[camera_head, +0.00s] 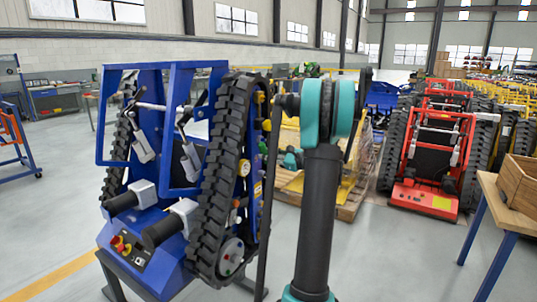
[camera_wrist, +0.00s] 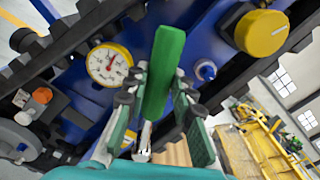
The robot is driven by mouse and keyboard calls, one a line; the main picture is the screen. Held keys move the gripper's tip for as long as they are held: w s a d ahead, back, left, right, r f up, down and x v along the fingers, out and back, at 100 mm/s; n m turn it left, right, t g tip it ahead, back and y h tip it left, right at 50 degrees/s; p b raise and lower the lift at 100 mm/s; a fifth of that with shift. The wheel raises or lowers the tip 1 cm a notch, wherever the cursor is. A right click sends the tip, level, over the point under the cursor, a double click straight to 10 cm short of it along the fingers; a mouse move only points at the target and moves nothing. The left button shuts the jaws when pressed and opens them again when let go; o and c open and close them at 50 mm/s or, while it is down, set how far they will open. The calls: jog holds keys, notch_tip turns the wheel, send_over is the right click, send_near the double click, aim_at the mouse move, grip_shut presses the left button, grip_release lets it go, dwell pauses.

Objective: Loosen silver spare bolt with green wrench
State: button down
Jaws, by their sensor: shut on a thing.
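The green wrench (camera_wrist: 165,68) is in my gripper (camera_wrist: 160,92) in the wrist view. Its wide green part sticks out past the fingertips, toward the blue side of the tracked carrier (camera_wrist: 135,30). The fingers are shut on it from both sides. A small silver-metal piece (camera_wrist: 145,138) shows low between the fingers; I cannot tell if it is part of the wrench. A small fitting with a blue ring (camera_wrist: 206,70) sits right of the wrench. I cannot surely pick out the silver spare bolt. In the head view my arm hides part of the carrier's side.
A yellow-rimmed gauge (camera_wrist: 109,65) and a large yellow cap (camera_wrist: 261,32) flank the wrench on the carrier's side. The carrier's black track (camera_head: 217,170) runs alongside. A red carrier (camera_head: 430,160) stands behind right, and a wooden-topped table (camera_head: 510,205) at the right edge.

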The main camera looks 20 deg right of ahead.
jog(key=shift+s+a+f, duration=0.1)
jog(key=shift+a, duration=0.05)
dwell(0.3)
jog(key=shift+s+a+f+n, duration=0.4)
jog(key=shift+s+a+n, duration=0.1)
jog(key=shift+n, duration=0.2)
jog(key=shift+a, duration=0.1)
jog(key=shift+s+a+f+n, duration=0.3)
jog(key=shift+a+f+n, duration=0.15)
jog(key=shift+n, duration=0.15)
jog(key=shift+s+a+f+n, duration=0.35)
jog(key=shift+a+f+n, duration=0.05)
jog(key=shift+f+n, duration=0.2)
